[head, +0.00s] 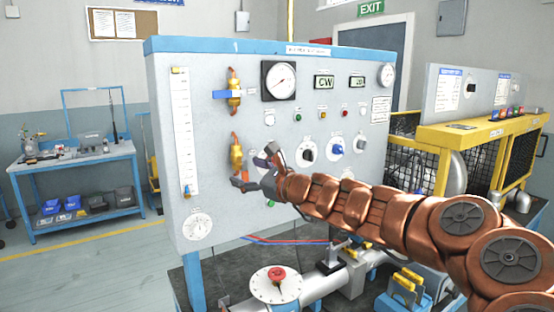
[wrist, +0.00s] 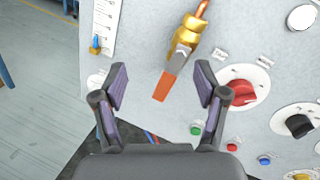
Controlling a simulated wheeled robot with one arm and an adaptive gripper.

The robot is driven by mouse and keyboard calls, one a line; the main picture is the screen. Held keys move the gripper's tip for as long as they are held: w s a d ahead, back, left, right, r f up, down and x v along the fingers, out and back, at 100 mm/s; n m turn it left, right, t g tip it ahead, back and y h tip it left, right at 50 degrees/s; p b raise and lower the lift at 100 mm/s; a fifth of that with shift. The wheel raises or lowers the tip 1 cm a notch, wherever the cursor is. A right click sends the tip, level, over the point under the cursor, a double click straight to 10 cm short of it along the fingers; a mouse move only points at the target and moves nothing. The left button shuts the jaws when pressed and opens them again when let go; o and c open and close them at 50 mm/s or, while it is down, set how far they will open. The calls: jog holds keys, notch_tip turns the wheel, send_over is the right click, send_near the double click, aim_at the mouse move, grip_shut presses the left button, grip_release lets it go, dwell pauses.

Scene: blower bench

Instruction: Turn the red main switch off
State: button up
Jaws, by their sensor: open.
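The red switch (wrist: 243,88) is a rotary knob on a round white plate, on the grey panel (head: 330,75). In the wrist view it is right of my gripper (wrist: 161,80), partly behind the right finger. Its exact setting is hard to read. In the head view my gripper (head: 255,172) and arm hide it. My gripper is open and empty, in front of the panel. Between its fingers in the picture is the orange lever (wrist: 165,87) of a brass valve (wrist: 190,42). I cannot tell whether the fingers touch anything.
A blue knob (head: 336,148) and a second brass valve (head: 234,90) are on the panel. Pipework with a red-handled disc (head: 275,283) lies below.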

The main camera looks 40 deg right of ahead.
aim_at(274, 163)
jog(key=s+d+f+m+h, duration=0.15)
jog(key=d+m+h, duration=0.5)
jog(key=d, duration=0.65)
jog(key=shift+m+y, duration=0.55)
jog(key=shift+y, duration=0.3)
jog(key=shift+w+d+f+p, duration=0.1)
jog(key=shift+w+p, duration=0.35)
jog(key=shift+w, duration=1.65)
jog(key=shift+w+f+p, duration=0.1)
jog(key=shift+w+p, duration=0.3)
jog(key=shift+w, duration=1.65)
jog(key=shift+c, duration=0.4)
jog(key=c, duration=1.1)
